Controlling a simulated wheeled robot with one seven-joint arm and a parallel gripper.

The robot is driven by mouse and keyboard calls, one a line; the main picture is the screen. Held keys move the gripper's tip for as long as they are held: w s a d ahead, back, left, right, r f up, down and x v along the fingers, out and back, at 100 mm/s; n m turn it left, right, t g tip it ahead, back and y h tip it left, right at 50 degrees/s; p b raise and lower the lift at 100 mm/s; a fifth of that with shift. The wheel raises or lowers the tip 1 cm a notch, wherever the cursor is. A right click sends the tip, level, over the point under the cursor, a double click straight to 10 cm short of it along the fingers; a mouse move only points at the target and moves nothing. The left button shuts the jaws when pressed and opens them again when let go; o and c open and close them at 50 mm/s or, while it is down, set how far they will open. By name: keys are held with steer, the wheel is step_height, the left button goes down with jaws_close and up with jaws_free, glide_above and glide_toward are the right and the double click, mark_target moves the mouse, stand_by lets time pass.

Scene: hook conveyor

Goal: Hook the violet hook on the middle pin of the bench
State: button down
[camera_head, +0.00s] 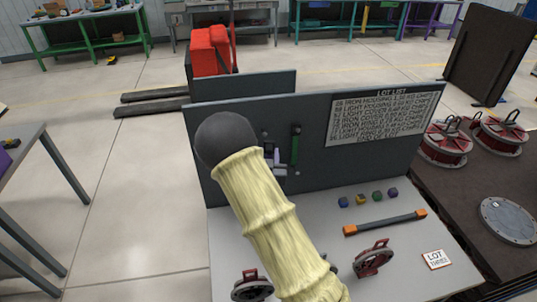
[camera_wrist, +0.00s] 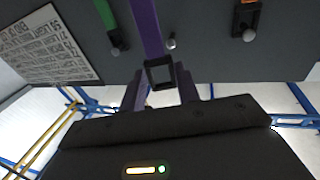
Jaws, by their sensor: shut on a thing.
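The violet hook (camera_wrist: 146,28) shows in the wrist view as a long violet bar rising from a dark square loop between my fingers. My gripper (camera_wrist: 160,75) is shut on it. The middle pin (camera_wrist: 171,43) shows as a round metal tip just right of the violet bar; it looks bare, and I cannot tell whether the bar touches it. In the head view a bit of violet (camera_head: 278,164) shows beside my arm, which hides most of my gripper and the hook. The bench's dark back panel (camera_head: 365,162) stands upright behind them.
A green hook (camera_head: 295,146) hangs on a neighbouring pin, left in the wrist view. A dark piece (camera_wrist: 249,18) hangs on the pin at right there.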

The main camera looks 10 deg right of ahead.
steer(key=shift+w, duration=0.4)
steer(key=w+f, duration=0.2)
steer(key=w, duration=0.7)
steer(key=shift+w+b, duration=0.3)
stand_by(1.1)
steer(key=shift+r, duration=0.1)
stand_by(0.5)
steer(key=c, duration=1)
jaws_free()
steer(key=shift+w, duration=0.1)
steer(key=shift+o, duration=0.4)
steer(key=shift+d, duration=0.1)
